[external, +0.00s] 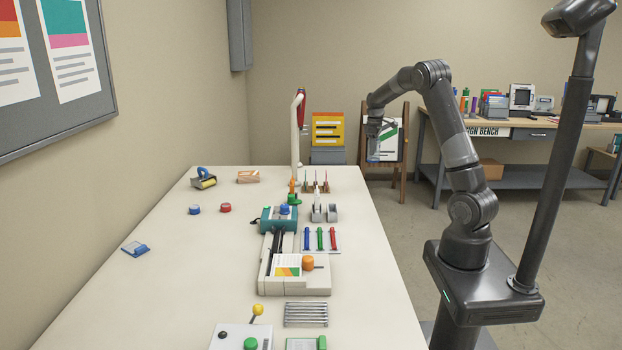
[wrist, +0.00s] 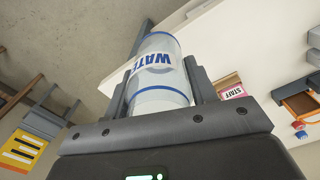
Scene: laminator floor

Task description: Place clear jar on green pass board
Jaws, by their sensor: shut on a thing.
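My gripper (external: 374,130) is raised beyond the right edge of the table's far part. In the wrist view, my gripper (wrist: 160,92) is shut on the clear jar (wrist: 158,73), which has blue bands and part of a "WATER"-like label. The jar lies between both fingers; I cannot make it out clearly in the external view. A green-edged flat board (external: 302,344) is cut off at the near edge of the external view. It may be the green pass board, but I cannot tell for sure.
The long white table (external: 170,300) holds a laminator (external: 300,280), a teal device (external: 270,222), colored pens (external: 320,239) and a metal rack (external: 306,314). A tall white post (external: 295,140) stands near the far end. The table's left side is mostly clear.

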